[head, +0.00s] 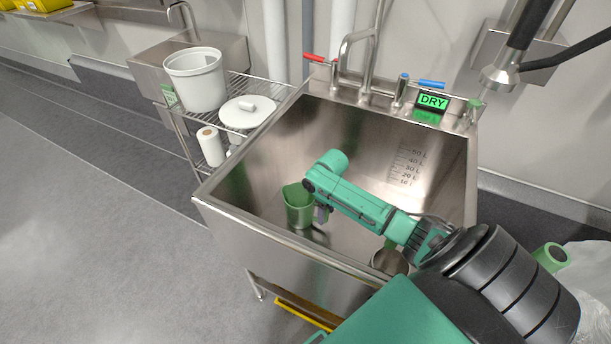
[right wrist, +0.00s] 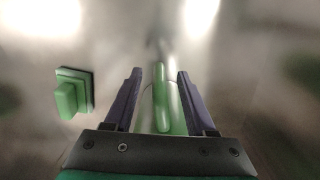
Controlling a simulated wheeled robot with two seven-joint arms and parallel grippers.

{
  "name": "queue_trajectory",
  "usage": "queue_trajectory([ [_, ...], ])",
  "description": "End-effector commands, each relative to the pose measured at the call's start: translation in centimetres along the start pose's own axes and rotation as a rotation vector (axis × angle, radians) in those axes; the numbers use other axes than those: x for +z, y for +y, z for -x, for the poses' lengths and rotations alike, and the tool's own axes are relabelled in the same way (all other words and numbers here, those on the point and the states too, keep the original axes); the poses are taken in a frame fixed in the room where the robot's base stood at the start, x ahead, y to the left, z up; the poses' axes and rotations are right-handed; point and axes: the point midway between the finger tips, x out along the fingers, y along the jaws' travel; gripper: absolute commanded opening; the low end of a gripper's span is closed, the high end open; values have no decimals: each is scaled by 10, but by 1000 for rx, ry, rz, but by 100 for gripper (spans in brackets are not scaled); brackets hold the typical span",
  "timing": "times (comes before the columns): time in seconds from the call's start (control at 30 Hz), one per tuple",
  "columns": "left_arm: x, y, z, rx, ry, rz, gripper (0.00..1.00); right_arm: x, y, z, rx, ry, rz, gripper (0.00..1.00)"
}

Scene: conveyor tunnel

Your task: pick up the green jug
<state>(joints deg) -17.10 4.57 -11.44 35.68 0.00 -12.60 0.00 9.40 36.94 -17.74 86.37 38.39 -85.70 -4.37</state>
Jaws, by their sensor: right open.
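The green jug (head: 298,210) stands in the steel sink (head: 240,222), left of the middle of its basin. My right gripper (head: 322,214) is down in the sink close to the jug's right side. In the right wrist view its two purple fingers (right wrist: 156,95) are open. A green upright bar, which looks like the jug's handle (right wrist: 162,98), shows between them with a gap on each side. Most of the jug's body is hidden behind the gripper in that view. My left gripper is not in view.
A metal container (head: 389,262) stands in the sink below my right forearm. A green block on a dark base (right wrist: 72,92) shows left of the fingers. Taps (head: 362,60) and a DRY sign (head: 433,101) line the back rim. A wire rack holds a white bucket (head: 196,80).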

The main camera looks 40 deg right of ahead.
Motion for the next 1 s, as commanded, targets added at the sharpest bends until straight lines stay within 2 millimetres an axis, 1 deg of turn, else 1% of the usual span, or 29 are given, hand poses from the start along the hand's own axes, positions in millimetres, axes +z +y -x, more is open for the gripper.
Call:
queue_trajectory([
  [0.03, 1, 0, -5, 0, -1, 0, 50, 1, 0, -13, -1, -3, -2, 56],
  [0.1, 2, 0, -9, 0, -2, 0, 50, 1, 0, -27, 0, -3, -2, 56],
  [0.17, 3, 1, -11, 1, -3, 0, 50, 1, 0, -34, 0, -2, -1, 56],
  [0.23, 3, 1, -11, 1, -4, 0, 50, 1, 0, -37, 1, -1, 0, 56],
  [0.4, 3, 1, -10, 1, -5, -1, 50, 1, 0, -36, 1, 0, 1, 56],
  [0.47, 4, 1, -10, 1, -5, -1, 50, 1, 0, -36, 1, -1, 0, 33],
  [0.5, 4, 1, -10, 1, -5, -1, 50, 1, 0, -36, 1, -1, 0, 18],
  [0.53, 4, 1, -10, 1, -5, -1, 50, 1, 0, -36, 1, -1, 0, 6],
  [0.57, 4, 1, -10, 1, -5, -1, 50, 1, 0, -36, 1, -1, 0, 0],
  [1.0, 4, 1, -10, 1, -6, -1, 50, 1, 0, -36, 1, -1, 0, 0],
])
